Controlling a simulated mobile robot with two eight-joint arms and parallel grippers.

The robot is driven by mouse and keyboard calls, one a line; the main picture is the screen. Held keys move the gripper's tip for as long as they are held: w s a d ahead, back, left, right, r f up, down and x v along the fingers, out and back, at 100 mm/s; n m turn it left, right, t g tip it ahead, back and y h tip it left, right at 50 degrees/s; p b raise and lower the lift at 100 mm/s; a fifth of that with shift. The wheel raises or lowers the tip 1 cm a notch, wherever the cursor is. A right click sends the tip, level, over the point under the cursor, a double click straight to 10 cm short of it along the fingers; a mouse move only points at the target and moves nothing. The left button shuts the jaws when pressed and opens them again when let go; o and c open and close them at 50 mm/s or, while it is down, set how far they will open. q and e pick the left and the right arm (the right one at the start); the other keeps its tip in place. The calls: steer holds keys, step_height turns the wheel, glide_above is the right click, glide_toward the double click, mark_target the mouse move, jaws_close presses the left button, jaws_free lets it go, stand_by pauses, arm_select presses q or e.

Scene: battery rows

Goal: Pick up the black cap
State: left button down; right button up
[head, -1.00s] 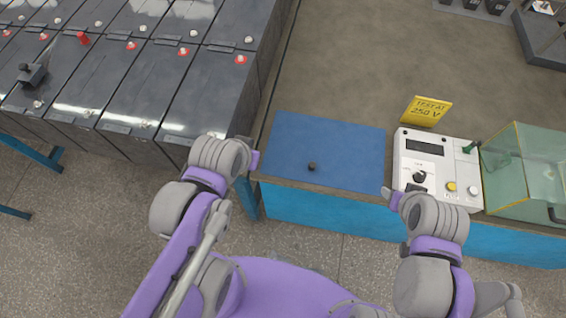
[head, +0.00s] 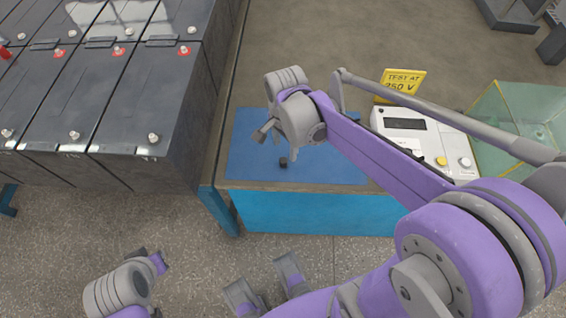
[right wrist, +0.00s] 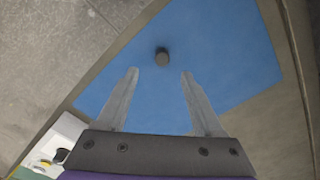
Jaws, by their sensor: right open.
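The black cap (head: 283,162) is a small dark cylinder on the blue mat (head: 335,172), near its front edge. My right gripper (head: 278,144) is just behind and above the cap in the head view. It is open and empty, its fingers apart. In the right wrist view the cap (right wrist: 162,57) lies just beyond the fingertips, centred on the gap between them (right wrist: 160,73). The fingers do not straddle it there.
A white tester (head: 405,124) with knobs and a yellow sign (head: 402,80) stand right of the mat, partly behind my right arm. A greenish clear box (head: 510,110) is beyond. Rows of dark batteries (head: 110,90) stand at left. The bench behind the mat is clear.

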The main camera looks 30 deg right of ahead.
mark_target(284, 160)
step_height(284, 160, down, 7)
steer(key=shift+w+a+f+b, duration=0.1)
steer(key=shift+w+f+b, duration=0.05)
steer(key=shift+b, duration=0.4)
jaws_close()
